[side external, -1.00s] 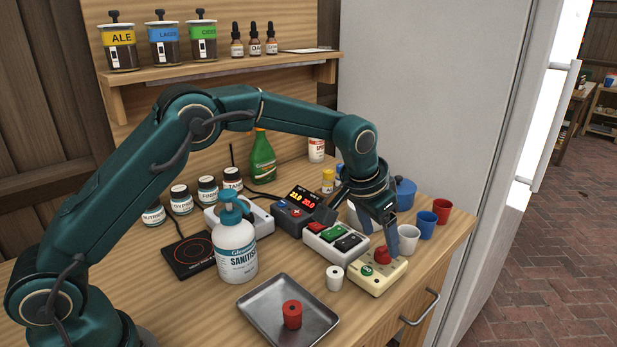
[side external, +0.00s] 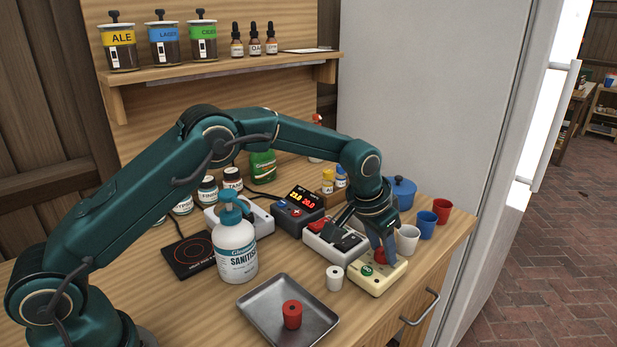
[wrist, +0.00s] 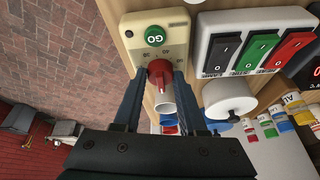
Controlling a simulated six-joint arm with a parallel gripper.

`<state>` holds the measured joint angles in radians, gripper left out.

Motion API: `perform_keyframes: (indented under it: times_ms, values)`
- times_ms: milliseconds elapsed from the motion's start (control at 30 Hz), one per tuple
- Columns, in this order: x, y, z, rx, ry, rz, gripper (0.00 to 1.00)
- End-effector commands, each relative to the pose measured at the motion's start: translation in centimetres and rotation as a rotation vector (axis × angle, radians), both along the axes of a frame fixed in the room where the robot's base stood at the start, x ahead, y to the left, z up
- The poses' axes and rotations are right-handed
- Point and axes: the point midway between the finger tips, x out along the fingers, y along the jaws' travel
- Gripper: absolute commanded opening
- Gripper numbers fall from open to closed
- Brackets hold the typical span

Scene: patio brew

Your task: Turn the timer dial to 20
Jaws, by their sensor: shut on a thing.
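The timer is a cream box (side external: 392,281) near the front right of the wooden bench. It has a green GO button (side external: 367,270) and a red dial (side external: 380,257). In the wrist view the red dial (wrist: 160,72) sits between the two fingers of my gripper (wrist: 157,82), below the GO button (wrist: 155,36). My gripper (side external: 379,250) is lowered over the timer and shut on the dial. Some scale numbers show on the timer's face beside the dial, but the dial's exact setting is too small to tell.
A switch box (side external: 331,240) with coloured rockers stands close left of the timer. A white cylinder (side external: 335,278) stands in front of it. White (side external: 407,239), blue (side external: 427,224) and red (side external: 442,210) cups stand close behind and right. A metal tray (side external: 262,312) holds a red stopper.

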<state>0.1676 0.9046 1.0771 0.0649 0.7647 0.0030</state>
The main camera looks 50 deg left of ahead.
Motion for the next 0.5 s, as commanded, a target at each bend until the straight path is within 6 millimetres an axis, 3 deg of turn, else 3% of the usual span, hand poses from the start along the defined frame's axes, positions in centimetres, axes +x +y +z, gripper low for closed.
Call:
perform_keyframes:
  times_ms: [267, 500]
  values:
    - [0.0, 0.15, 0.03, 0.002, 0.0, -0.061, 0.0]
    - [0.02, 0.38, 0.0, 0.002, 0.001, -0.221, 0.0]
